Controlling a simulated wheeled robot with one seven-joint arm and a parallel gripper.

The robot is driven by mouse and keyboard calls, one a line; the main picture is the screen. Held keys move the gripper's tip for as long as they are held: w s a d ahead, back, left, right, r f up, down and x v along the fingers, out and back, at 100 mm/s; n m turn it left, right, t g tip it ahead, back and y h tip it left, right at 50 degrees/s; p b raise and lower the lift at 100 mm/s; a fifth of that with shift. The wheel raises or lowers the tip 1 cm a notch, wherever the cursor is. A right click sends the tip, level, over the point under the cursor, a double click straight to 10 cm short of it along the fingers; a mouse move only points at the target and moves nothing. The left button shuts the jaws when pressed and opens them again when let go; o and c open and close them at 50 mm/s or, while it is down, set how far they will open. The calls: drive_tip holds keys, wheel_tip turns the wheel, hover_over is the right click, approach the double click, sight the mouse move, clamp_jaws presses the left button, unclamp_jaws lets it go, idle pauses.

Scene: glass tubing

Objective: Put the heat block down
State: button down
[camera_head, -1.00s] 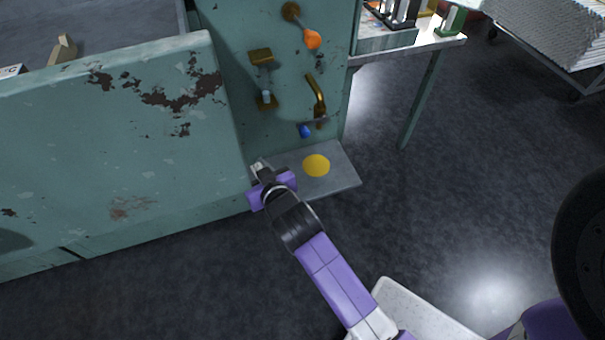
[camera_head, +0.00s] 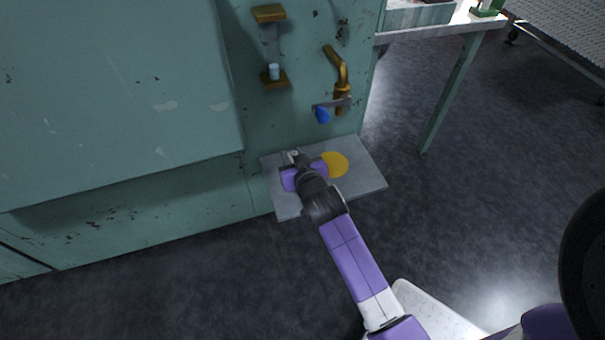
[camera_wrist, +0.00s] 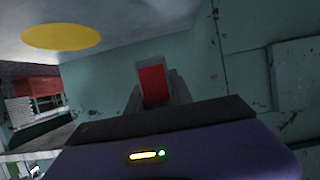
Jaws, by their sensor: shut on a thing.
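The heat block (camera_wrist: 152,83) shows in the wrist view as a small block with a red face and a pale edge, between the two grey fingers of my gripper (camera_wrist: 157,92). My gripper is shut on it. In the head view my gripper (camera_head: 295,160) is over the left part of a grey shelf (camera_head: 359,188), left of a flat yellow disc (camera_head: 336,165). The block is mostly hidden there by my gripper. I cannot tell whether it touches the shelf. The yellow disc also shows in the wrist view (camera_wrist: 60,37).
A green panel wall (camera_head: 300,110) rises behind the shelf. On it are a brass pipe (camera_head: 340,68) with a blue-handled tap (camera_head: 323,115) and a brass bracket (camera_head: 270,14) above a small glass piece (camera_head: 274,71). A bench (camera_head: 440,33) stands at the upper right.

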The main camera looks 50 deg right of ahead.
drive_tip(key=shift+f+b, duration=1.2)
drive_tip(key=shift+f, duration=2.15)
drive_tip(key=shift+f, duration=0.15)
drive_tip(key=c, duration=1.1)
unclamp_jaws()
